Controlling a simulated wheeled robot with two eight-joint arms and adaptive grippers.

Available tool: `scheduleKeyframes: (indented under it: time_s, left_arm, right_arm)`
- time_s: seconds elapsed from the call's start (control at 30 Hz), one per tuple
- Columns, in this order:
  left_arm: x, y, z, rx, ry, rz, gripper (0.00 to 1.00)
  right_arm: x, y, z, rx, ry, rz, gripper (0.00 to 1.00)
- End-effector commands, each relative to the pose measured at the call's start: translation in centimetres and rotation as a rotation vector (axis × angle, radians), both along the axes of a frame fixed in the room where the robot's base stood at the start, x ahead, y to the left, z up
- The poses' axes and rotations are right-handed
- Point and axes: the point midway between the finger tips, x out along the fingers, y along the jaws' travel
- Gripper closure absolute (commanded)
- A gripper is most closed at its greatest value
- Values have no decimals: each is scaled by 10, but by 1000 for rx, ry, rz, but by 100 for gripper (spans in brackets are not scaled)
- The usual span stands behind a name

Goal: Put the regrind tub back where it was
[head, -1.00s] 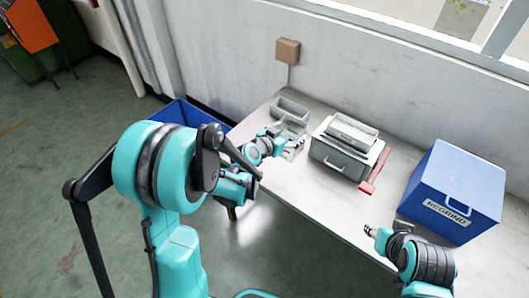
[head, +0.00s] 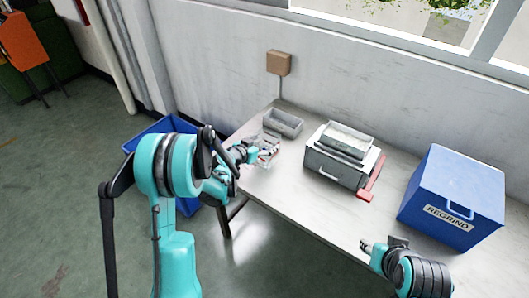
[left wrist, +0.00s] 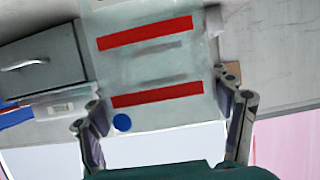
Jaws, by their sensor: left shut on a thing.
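A clear, see-through tub with red bands (left wrist: 150,68) sits between the fingers of my left gripper (left wrist: 166,118). It carries a blue dot near one finger. In the head view the tub (head: 267,152) shows small at the table's left end, partly hidden by my left gripper (head: 258,152). My left gripper is shut on it. I cannot tell whether the tub touches the table. A blue box labelled REGRIND (head: 455,190) stands on the right of the table. My right gripper (head: 366,246) is near the table's front edge, left of the box; its fingers are too small to judge.
A grey open tray (head: 284,122) lies just behind the clear tub. A grey handled unit (head: 335,164) with a tray on top and a red bar beside it stands mid-table. A blue bin (head: 160,133) is on the floor left of the table. Bare tabletop (head: 300,195) lies in front.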

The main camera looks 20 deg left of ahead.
Motion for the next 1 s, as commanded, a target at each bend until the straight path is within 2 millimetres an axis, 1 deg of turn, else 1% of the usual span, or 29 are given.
scheduleKeyframes:
  time_s: [0.03,0.2,0.27,0.47,0.6,0.63,0.7,1.0]
  left_arm:
    - [0,0,-8,0,0,0,64]
    - [0,0,-35,0,0,0,64]
    - [0,0,-38,0,0,0,64]
    - [0,-1,-36,0,0,0,64]
    - [0,-1,-39,0,0,0,64]
    - [0,-1,-39,0,0,0,17]
    - [0,-1,-39,0,0,0,1]
    - [0,-1,-39,0,0,0,1]
  right_arm:
    - [0,0,-5,0,0,0,60]
    - [0,0,-21,0,0,0,60]
    - [0,0,-22,0,0,0,60]
    - [0,0,-19,0,0,0,60]
    - [0,0,-19,0,0,0,60]
    - [0,0,-19,0,0,0,60]
    - [0,0,-19,0,0,0,60]
    - [0,0,-19,0,0,0,60]
